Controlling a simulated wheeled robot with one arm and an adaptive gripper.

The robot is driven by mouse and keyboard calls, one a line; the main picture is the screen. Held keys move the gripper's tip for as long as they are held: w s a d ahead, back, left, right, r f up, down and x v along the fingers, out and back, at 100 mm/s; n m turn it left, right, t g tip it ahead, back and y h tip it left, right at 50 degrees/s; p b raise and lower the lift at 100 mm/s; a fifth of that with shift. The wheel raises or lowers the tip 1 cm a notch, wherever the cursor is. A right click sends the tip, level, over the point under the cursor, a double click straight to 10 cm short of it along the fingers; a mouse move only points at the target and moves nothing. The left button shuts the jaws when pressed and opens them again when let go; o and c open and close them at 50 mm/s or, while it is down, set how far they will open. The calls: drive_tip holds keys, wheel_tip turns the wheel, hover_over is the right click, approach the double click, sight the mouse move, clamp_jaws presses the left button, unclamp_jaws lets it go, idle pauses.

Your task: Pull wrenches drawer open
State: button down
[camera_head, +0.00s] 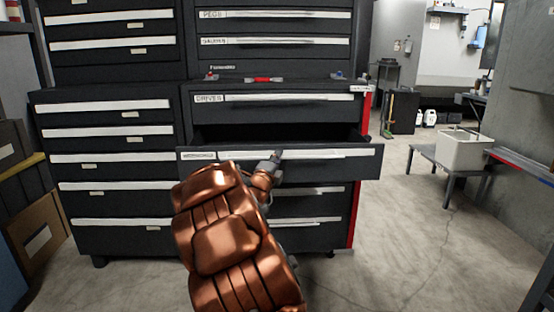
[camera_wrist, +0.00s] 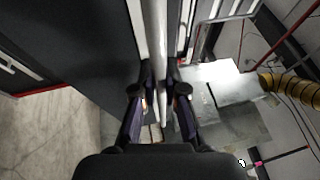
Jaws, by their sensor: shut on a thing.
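The wrenches drawer (camera_head: 280,172) is in the middle of the dark tool cabinet in the head view. Its front stands out from the cabinet, and a dark gap shows above it. Its small label is blurred. A long pale handle (camera_head: 325,153) runs along the front. My gripper (camera_head: 277,155) is at the handle near the drawer's middle, partly hidden by my copper-coloured arm. In the wrist view my gripper (camera_wrist: 160,97) has its fingers on either side of the handle bar (camera_wrist: 159,40), shut on it. The drawer's contents are hidden.
The driver drawer (camera_head: 280,108) above is shut. Shut drawers of a neighbouring cabinet (camera_head: 110,190) stand on the left. Boxes (camera_head: 35,235) sit at the far left. A low table with a pale bin (camera_head: 463,150) stands at the right. The floor between is clear.

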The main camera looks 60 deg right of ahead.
drive_tip(key=shift+s+a+b, duration=0.9)
drive_tip(key=shift+s+a, duration=0.8)
drive_tip(key=shift+a, duration=0.3)
drive_tip(key=c, duration=1.2)
unclamp_jaws()
drive_tip(key=v, duration=0.7)
drive_tip(key=shift+a, duration=0.25)
drive_tip(key=shift+f, duration=0.1)
